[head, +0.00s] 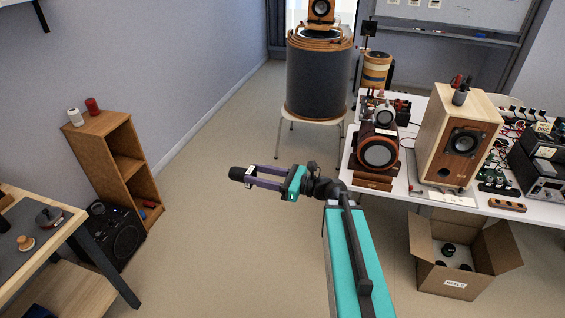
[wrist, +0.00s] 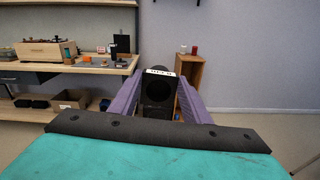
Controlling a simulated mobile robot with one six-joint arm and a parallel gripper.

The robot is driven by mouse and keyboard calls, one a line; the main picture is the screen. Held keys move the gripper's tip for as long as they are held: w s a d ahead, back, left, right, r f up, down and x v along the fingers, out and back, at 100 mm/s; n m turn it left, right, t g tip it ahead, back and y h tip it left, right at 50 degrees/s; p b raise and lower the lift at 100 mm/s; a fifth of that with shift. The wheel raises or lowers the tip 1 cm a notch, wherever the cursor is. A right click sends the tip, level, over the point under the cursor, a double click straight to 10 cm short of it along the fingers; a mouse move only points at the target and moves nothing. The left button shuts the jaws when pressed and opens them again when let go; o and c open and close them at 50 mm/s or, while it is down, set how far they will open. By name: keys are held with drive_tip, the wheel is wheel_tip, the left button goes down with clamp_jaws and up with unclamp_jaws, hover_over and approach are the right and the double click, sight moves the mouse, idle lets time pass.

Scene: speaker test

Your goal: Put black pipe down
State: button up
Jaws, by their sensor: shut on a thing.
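The black pipe (head: 237,173) is between the fingertips of my gripper (head: 251,177) in the head view, held in the air over open floor. In the wrist view, the pipe (wrist: 158,92) shows a dark round opening and a white label with small dark marks. The two purple fingers (wrist: 160,98) press on it from either side. The gripper is shut on the pipe. The pipe's far side is hidden.
A workbench with a grey mat (head: 72,217) stands at left. A wooden shelf (head: 107,130) and a black speaker box (head: 121,238) are beside it. A white table (head: 394,178) with speakers and an open cardboard box (head: 430,272) are at right. The middle floor is clear.

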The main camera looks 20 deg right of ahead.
drive_tip(key=shift+s+a+r+n+g+y, duration=0.15)
drive_tip(key=shift+s+a, duration=0.05)
drive_tip(key=shift+a, duration=0.3)
drive_tip(key=shift+s+a+r+n+g+y, duration=0.1)
drive_tip(key=shift+s+a+n+g+y, duration=0.1)
drive_tip(key=shift+a, duration=0.25)
